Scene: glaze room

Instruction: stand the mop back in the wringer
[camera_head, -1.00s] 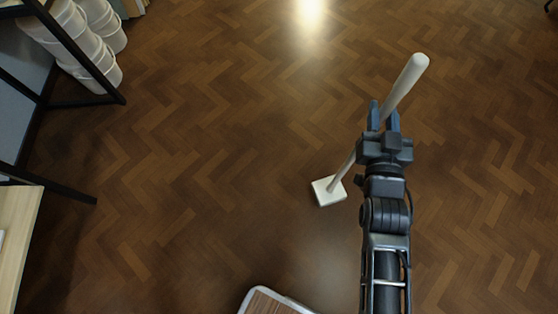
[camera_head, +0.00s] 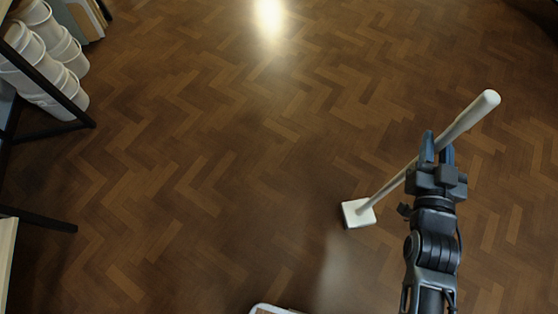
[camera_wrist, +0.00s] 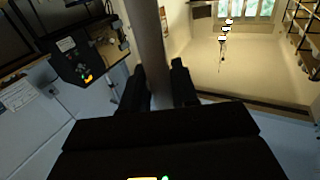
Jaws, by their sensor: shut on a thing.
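The mop has a pale handle (camera_head: 468,117) and a small white square head (camera_head: 357,212). My gripper (camera_head: 436,148) is shut on the handle in the upper part of its length. The mop leans, its top end to the upper right and its head to the lower left. I cannot tell whether the head touches the floor. In the wrist view the handle (camera_wrist: 150,45) runs up between the two dark fingers of my gripper (camera_wrist: 160,88). No wringer can be made out in either view.
White buckets (camera_head: 62,50) are stacked on a black-framed rack at the left. A pale wood edge (camera_head: 6,255) shows at the lower left. The wood floor (camera_head: 220,170) is clear in the middle. The wrist view shows a dark panel with lit buttons (camera_wrist: 88,62) and shelves at the right (camera_wrist: 303,35).

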